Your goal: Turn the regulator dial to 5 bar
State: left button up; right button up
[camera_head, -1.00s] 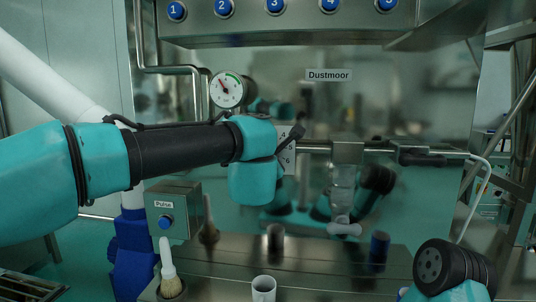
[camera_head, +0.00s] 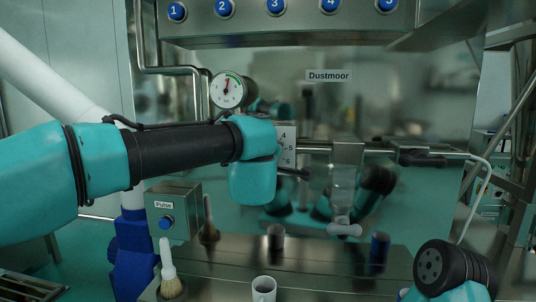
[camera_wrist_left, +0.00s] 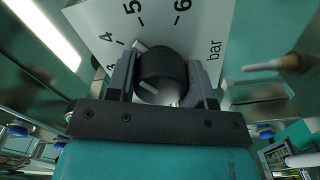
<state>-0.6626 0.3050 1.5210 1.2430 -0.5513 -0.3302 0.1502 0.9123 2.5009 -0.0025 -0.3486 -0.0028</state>
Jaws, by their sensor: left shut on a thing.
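The regulator dial is a dark round knob (camera_wrist_left: 160,68) in front of a white scale plate (camera_wrist_left: 98,22) marked in bar. Numbers around 4, 5 and 6 show in the left wrist view. A pale pointer at the knob's upper left lies between the 4 and 5 marks. My left gripper (camera_wrist_left: 163,75) is shut on the knob, one finger on each side. In the head view my left gripper (camera_head: 292,174) covers the knob, and part of the scale plate (camera_head: 287,133) shows behind it. The round pressure gauge (camera_head: 228,89) has its red needle close to upright.
A horizontal pipe with a black lever (camera_head: 422,159) runs right of the dial. Below are the Pulse button box (camera_head: 174,211), a brush (camera_head: 168,270) and a white cup (camera_head: 264,288). Part of my right arm shows at the lower right.

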pick_arm(q)
jog(key=shift+m, duration=2.3)
jog(key=o, duration=0.9)
jog(key=shift+s, duration=0.1)
jog(key=s, duration=0.5)
jog(key=s+a, duration=0.1)
jog(key=s, duration=0.5)
jog(key=s+a, duration=0.1)
jog(key=s, duration=0.5)
jog(key=shift+a, duration=0.25)
